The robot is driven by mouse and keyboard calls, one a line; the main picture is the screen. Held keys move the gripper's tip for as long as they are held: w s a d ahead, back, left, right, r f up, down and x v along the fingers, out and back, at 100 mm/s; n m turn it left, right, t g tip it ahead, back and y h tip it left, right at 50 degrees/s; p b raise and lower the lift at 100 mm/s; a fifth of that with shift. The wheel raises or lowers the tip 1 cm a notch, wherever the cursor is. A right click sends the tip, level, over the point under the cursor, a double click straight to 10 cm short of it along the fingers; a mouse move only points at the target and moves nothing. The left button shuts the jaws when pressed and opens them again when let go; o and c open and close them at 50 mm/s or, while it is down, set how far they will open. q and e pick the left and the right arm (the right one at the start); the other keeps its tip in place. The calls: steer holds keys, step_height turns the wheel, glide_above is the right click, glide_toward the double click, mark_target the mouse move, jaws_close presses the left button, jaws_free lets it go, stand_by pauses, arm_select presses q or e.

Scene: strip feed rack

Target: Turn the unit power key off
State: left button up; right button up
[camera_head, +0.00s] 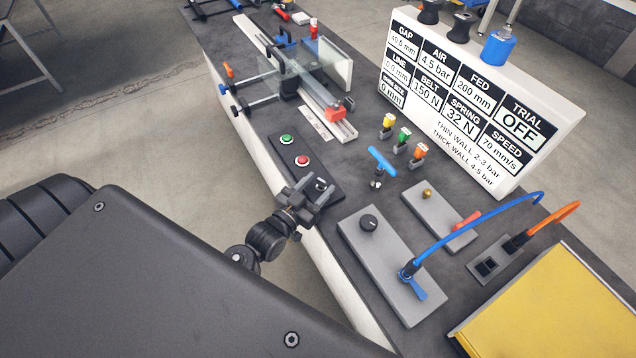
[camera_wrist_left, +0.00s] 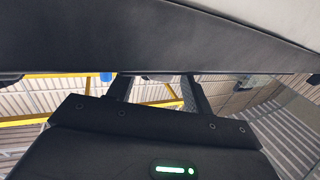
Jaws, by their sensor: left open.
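A black control panel (camera_head: 294,154) lies along the near edge of the bench, with a green button, a red button and a small silver key switch (camera_head: 321,184) at its lower end. My left gripper (camera_head: 312,190) is open at that end, with its fingers close around the key. I cannot tell whether they touch it, and the fingers hide part of the switch. The left wrist view shows the two fingers (camera_wrist_left: 158,85) apart, and the key cannot be made out there. My right gripper is out of view.
A blue T-handle (camera_head: 381,161) rises behind the panel. A white display board (camera_head: 470,95) at the back reads TRIAL OFF. A yellow-topped block (camera_head: 560,310) fills the lower right.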

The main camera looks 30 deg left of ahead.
arm_select(q)
steer(key=shift+w, duration=0.25)
steer(key=c, duration=1)
steer(key=shift+a+m+g+h, duration=0.15)
steer(key=shift+m+g+h, duration=0.15)
steer(key=shift+m+h, duration=0.75)
steer(key=m+h, duration=0.1)
steer(key=h, duration=0.1)
steer(key=shift+w+a+g+h, duration=0.1)
steer(key=shift+a+g+h, duration=0.05)
steer(key=shift+g+h, duration=0.25)
steer(key=shift+m+g+h, duration=0.5)
steer(key=shift+m+h, duration=0.15)
steer(key=shift+h, duration=0.1)
